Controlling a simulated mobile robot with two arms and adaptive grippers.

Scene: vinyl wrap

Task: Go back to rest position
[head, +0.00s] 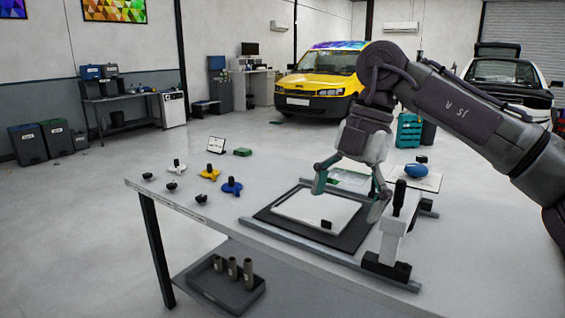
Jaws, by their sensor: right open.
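My right arm comes in from the right edge of the head view. Its gripper (346,190) hangs fingers down above the far part of the table (452,262). The two fingers are spread apart with nothing between them. Below the gripper lies a white panel (309,213) on a dark mat (335,239), with a small black piece on the panel's near edge. The right finger hides part of the panel's right side. My left gripper does not show in this view.
A clamp-like fixture with a black handle (399,194) stands close to the right finger. Metal rails (318,255) border the mat. Blue, yellow and white knobbed pieces (232,187) stand at left. A blue object (408,170) lies behind. A yellow van (322,82) is far off.

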